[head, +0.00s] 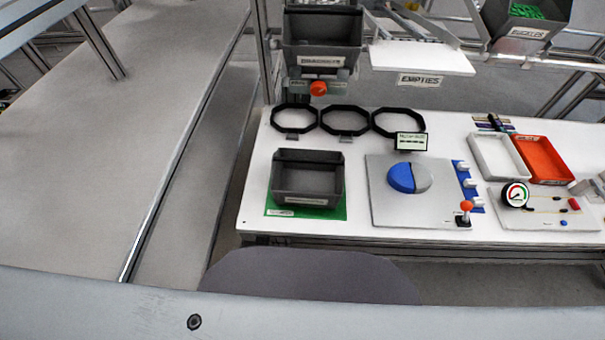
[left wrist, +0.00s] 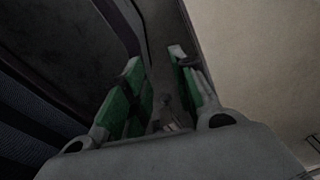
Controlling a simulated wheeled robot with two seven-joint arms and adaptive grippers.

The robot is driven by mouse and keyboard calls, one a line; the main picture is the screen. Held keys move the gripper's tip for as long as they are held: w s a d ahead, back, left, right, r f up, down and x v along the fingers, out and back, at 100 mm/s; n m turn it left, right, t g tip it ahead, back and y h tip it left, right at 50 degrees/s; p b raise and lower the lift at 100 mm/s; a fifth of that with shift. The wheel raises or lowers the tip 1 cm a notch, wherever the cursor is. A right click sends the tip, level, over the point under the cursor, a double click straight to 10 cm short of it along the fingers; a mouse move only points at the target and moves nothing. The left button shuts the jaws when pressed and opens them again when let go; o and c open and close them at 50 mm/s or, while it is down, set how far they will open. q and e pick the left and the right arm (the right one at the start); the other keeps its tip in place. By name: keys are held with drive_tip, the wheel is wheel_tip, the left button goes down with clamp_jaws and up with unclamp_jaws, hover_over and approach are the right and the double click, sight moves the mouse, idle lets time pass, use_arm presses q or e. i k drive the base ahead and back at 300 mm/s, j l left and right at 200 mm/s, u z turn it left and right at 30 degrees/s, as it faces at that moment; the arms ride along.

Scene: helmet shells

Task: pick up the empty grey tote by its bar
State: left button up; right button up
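A dark grey tote (head: 307,188) stands upright on a green mat (head: 338,212) at the left of the white table in the head view. Its inside looks empty. I cannot clearly make out a separate bar on it. A second dark grey tote (head: 322,28) with a label sits higher up on the rack behind; its contents cannot be told. My left gripper (left wrist: 160,82) shows in the left wrist view, its green-padded fingers apart with nothing between them. It is not seen in the head view, so its distance from the totes cannot be told. My right gripper is in neither view.
A white shelf labelled "EMPTIES" (head: 420,58) is at the back, with a bin of green parts (head: 525,14) to its right. Black octagonal rings (head: 345,121), a grey plate with a blue-and-grey dome (head: 402,178), a white tray (head: 499,156) and an orange tray (head: 543,159) occupy the table (head: 255,205).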

sight(302, 178)
drive_tip(key=k+l, duration=0.15)
drive_tip(key=k, duration=0.2)
drive_tip(key=k+l, duration=0.2)
drive_tip(key=k, duration=0.2)
drive_tip(key=k+l, duration=0.15)
drive_tip(key=k, duration=0.2)
